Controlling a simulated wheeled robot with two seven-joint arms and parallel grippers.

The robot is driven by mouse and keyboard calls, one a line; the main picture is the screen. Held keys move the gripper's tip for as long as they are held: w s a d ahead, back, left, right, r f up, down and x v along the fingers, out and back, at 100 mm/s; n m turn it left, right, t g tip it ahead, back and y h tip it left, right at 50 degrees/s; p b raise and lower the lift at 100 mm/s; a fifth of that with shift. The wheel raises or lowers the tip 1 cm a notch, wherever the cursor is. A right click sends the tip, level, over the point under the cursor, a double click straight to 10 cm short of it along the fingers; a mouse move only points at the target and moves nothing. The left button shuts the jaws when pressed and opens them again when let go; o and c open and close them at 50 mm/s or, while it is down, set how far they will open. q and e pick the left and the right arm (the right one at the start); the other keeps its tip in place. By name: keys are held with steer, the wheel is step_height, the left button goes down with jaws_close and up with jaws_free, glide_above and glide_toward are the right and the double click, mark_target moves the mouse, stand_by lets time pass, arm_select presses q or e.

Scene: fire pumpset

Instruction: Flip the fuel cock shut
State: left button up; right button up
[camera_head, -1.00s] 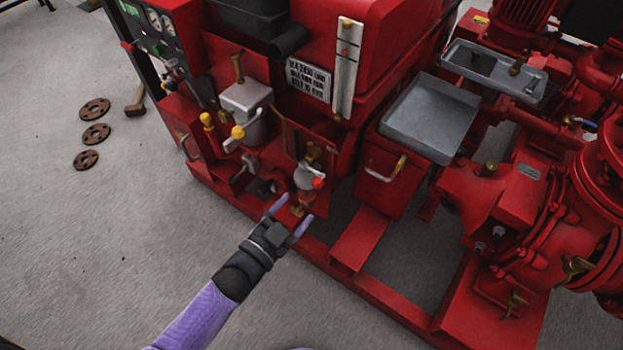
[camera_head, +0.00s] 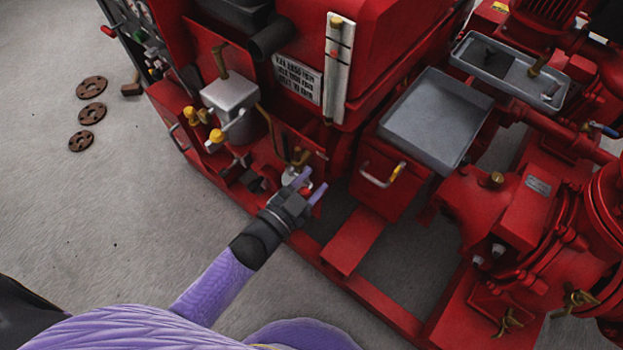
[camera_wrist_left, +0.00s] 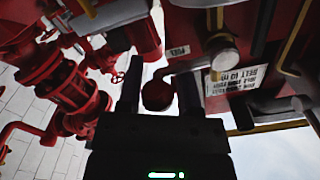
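The fuel cock's red round knob (camera_wrist_left: 157,95) shows in the left wrist view on a dark stem, below a small plate reading FUEL (camera_wrist_left: 178,51). My left gripper (camera_head: 314,180) is open. In the left wrist view its two fingers (camera_wrist_left: 159,82) stand on either side of the knob, with gaps visible; contact cannot be told. In the head view the knob (camera_head: 306,190) is mostly hidden by the gripper, below a pale bowl (camera_head: 297,176). My right gripper is not in view.
A grey-lidded box (camera_head: 228,95) and yellow-knobbed levers (camera_head: 216,136) are left of the gripper. A red box with a handle (camera_head: 383,178) is to its right. The red base rail (camera_head: 345,280) runs below. Open floor (camera_head: 130,210) lies left.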

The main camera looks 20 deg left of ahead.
arm_select(q)
jaws_close()
steer(key=shift+s+f+m, duration=0.1)
steer(key=shift+f+m, duration=0.4)
steer(key=shift+m, duration=0.5)
steer(key=o, duration=0.6)
jaws_free()
steer(key=shift+f, duration=0.15)
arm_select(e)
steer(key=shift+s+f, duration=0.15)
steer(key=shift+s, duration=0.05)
arm_select(q)
steer(key=p+v, duration=0.2)
steer(key=v, duration=0.8)
steer(key=shift+p, duration=0.4)
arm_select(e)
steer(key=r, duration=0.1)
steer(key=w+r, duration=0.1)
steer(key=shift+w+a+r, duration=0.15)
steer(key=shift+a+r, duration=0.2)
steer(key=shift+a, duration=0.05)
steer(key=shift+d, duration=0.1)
